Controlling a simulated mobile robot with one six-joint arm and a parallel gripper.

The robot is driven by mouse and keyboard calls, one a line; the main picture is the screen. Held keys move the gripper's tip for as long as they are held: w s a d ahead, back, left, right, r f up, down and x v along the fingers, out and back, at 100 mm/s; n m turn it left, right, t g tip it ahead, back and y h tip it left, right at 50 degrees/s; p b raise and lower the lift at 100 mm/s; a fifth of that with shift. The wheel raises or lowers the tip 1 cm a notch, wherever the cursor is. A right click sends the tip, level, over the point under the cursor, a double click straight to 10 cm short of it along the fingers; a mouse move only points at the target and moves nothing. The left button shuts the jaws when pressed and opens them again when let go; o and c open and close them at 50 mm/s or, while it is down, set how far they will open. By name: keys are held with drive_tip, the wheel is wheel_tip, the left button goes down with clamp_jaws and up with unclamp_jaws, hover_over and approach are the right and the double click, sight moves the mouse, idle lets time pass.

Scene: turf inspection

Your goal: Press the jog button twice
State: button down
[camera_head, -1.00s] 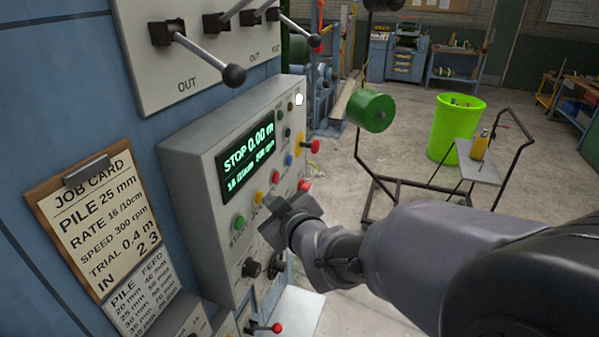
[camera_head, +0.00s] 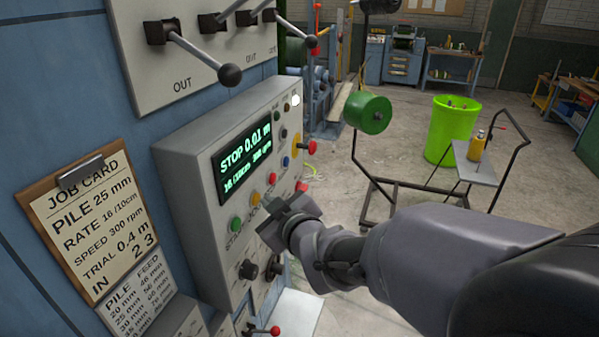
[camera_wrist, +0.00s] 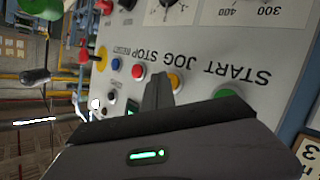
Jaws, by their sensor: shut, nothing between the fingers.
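The yellow jog button (camera_head: 255,198) sits on the grey control panel (camera_head: 190,170), between the green start button (camera_head: 236,223) and the red stop button (camera_head: 271,178). My gripper (camera_head: 269,203) also shows in the head view, just right of the button. The display (camera_head: 246,155) reads STOP 0.01 m.
A blue reset button (camera_head: 286,161) and a red-knobbed switch (camera_head: 310,147) on a yellow base are further along the panel. Levers (camera_head: 205,52) jut out above. A job card (camera_head: 85,215) hangs at left. A trolley frame (camera_head: 430,190) stands on the floor behind.

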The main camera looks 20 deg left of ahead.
drive_tip(key=shift+d, duration=0.55)
drive_tip(key=d, duration=0.5)
drive_tip(key=shift+s, duration=0.25)
